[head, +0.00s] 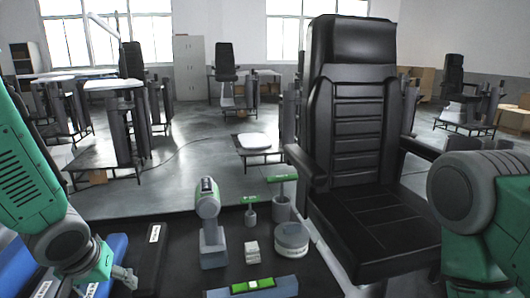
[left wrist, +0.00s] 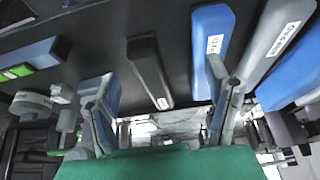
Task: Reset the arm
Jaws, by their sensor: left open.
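My left arm comes in from the left in the head view, and my left gripper (head: 124,277) hangs low over the left part of the dark bench. In the left wrist view the two fingers of the gripper (left wrist: 160,95) stand wide apart with nothing between them. Beyond them lie a dark labelled column (left wrist: 150,75), a blue labelled column (left wrist: 212,50) and a grey labelled column (left wrist: 272,40). I cannot tell whether a finger touches the blue column. My right arm shows at the right edge of the head view; its gripper is out of the picture.
A grey-green handheld tool (head: 209,222) stands upright on the dark bench (head: 180,225). Near it are a small white stack (head: 252,252), a round grey container (head: 292,239) and a blue block with a green panel (head: 252,287). A black chair (head: 362,150) stands right of the bench.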

